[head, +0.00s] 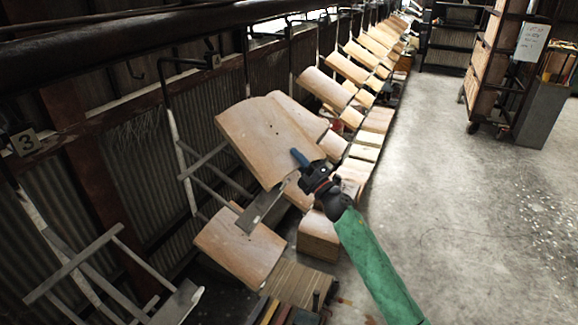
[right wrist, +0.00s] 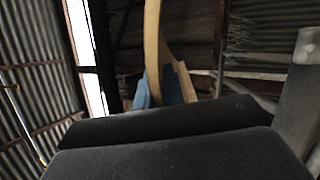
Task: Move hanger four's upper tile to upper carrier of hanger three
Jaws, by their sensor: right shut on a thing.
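My right gripper (head: 304,165) is shut on the lower right edge of a tan curved tile (head: 262,132). The tile is tilted, with its broad face towards the head camera. In the right wrist view the tile (right wrist: 152,45) shows edge-on between blue fingertips (right wrist: 158,92). Below and behind it is a hanger with an empty upper carrier (head: 262,208) and a lower tile (head: 240,246). I cannot tell whether the held tile touches this hanger. At the lower left is a nearer hanger with an empty carrier (head: 75,262). A "3" tag (head: 25,141) is at far left. My left gripper is out of view.
More loaded hangers recede along the overhead rail (head: 120,42). The concrete floor (head: 455,190) at the right is clear, with a wheeled rack (head: 495,60) farther back.

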